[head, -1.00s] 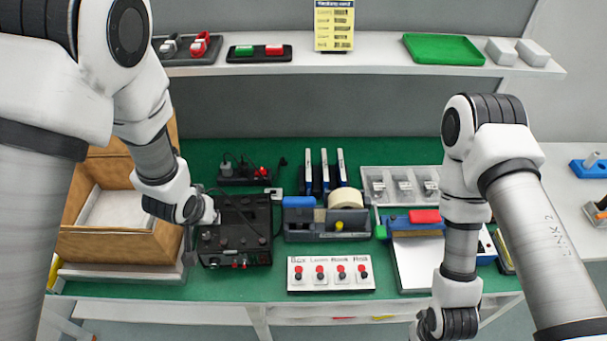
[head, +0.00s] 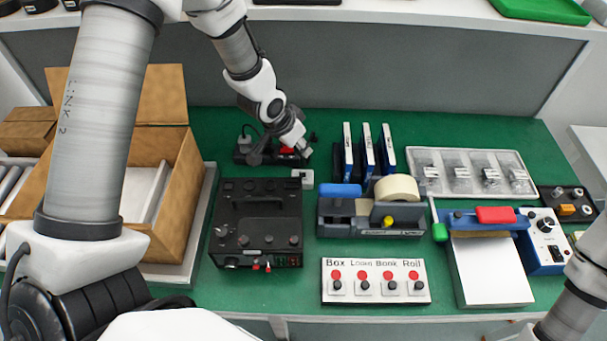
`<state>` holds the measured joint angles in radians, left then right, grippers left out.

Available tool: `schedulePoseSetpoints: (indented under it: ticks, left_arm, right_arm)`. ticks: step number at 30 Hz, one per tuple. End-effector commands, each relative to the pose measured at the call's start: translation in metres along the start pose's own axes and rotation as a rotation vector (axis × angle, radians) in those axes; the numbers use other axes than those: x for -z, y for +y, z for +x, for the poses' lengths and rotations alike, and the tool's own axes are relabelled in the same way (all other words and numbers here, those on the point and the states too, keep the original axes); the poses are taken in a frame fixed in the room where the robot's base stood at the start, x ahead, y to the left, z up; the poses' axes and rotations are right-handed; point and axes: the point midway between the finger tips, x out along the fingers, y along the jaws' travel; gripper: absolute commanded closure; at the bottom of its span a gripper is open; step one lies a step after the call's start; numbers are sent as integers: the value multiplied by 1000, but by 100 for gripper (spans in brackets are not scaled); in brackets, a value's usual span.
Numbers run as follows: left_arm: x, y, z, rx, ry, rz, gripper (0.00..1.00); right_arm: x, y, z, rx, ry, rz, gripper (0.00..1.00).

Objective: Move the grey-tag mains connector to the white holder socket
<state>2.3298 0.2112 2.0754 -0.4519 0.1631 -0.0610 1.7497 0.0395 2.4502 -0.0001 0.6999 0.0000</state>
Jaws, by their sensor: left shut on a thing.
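My left gripper (head: 262,152) reaches down over the black socket strip (head: 240,158) at the back of the green bench. It is shut on a mains connector at the strip; the gripper hides most of it, and I cannot read its tag colour. A grey plug with a cable (head: 246,134) stands at the strip's left end. A red part (head: 287,150) shows under the wrist. The white holder socket (head: 303,178) sits just in front of the strip's right end, apart from the gripper. My right gripper is out of view; only its arm shows at bottom right.
The black coder box (head: 255,225) stands in front of the strip. A tape dispenser (head: 345,222), blue upright pieces (head: 366,150) and a parts tray (head: 475,155) lie to the right. A shelf (head: 400,17) runs above.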

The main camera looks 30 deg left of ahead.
Motion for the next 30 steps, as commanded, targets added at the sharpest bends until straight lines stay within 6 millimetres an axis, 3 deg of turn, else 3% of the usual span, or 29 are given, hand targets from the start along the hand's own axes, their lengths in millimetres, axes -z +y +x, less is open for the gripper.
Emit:
schedulePoseSetpoints:
  ticks: [1, 12, 25, 26, 27, 30]
  left_arm:
    - [-7, 1, 12, -1, -5, 0, 100]
    - [-32, 1, 66, 1, -3, -2, 100]
    - [-35, 1, 75, 1, 0, -3, 100]
    - [-35, 1, 74, 2, 1, -3, 66]
    - [-35, 1, 74, 2, 1, -3, 52]
    - [-35, 1, 74, 1, 0, -3, 48]
  right_arm:
    - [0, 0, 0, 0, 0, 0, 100]
    - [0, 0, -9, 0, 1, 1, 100]
    - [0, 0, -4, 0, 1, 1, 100]
    - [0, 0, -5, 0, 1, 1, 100]
    - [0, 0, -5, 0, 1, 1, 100]
    - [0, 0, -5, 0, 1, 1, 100]
